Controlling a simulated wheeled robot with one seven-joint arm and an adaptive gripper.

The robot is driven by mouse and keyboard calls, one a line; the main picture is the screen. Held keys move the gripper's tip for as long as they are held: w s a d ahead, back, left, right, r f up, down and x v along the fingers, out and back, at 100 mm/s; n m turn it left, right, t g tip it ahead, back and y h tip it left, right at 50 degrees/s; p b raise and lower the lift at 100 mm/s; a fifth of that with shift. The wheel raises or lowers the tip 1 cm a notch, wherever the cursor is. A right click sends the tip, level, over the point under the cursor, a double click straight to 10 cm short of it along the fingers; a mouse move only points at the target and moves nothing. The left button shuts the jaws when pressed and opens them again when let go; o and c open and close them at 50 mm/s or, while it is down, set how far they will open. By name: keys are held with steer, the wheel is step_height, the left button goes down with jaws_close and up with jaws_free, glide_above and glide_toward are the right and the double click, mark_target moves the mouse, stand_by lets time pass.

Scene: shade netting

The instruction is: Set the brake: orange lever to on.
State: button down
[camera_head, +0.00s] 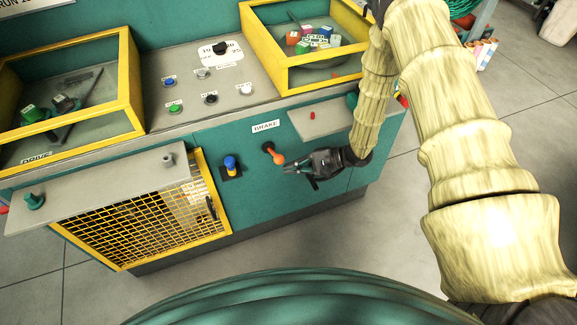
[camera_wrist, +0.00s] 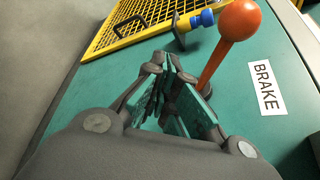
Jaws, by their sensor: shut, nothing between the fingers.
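The orange brake lever (camera_head: 274,154) sticks out from the teal front panel, just below the white BRAKE label (camera_head: 265,126). It ends in a round orange knob. In the wrist view the orange knob (camera_wrist: 240,19) is at the top, and its orange stem runs down behind my fingers. The BRAKE label (camera_wrist: 267,88) is to the right of it there. My gripper (camera_head: 287,169) is shut and empty, just below and to the right of the knob. In the wrist view its fingertips (camera_wrist: 170,75) are beside the stem; I cannot tell if they touch it. No on or off marking is readable.
A blue knob on a yellow collar (camera_head: 231,164) is left of the lever. A yellow mesh guard (camera_head: 150,215) is further left. A grey shelf (camera_head: 335,115) with a small red peg juts out above my gripper. Open floor lies in front of the machine.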

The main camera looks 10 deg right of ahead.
steer(key=w+d+r+b, duration=0.1)
steer(key=d+r, duration=0.4)
steer(key=d, duration=0.3)
steer(key=shift+d+b, duration=0.15)
steer(key=shift+b, duration=0.2)
steer(key=s+a+f+n+t+h, duration=0.35)
steer(key=s+f+h, duration=0.45)
steer(key=s+f, duration=0.5)
steer(key=s+d+f+n+g+h, duration=0.1)
steer(key=s+f+n+g+h, duration=0.1)
steer(key=s, duration=1)
steer(key=s+d+f+n+g+h, duration=0.1)
steer(key=s+f+n+g+h, duration=0.1)
steer(key=s, duration=1)
steer(key=n+g+h, duration=0.1)
steer(key=n+g, duration=0.1)
steer(key=shift+s+g+h, duration=0.2)
steer(key=shift+g+h, duration=0.15)
steer(key=shift+h, duration=0.05)
steer(key=shift+f+n, duration=0.1)
steer(key=shift+n, duration=0.15)
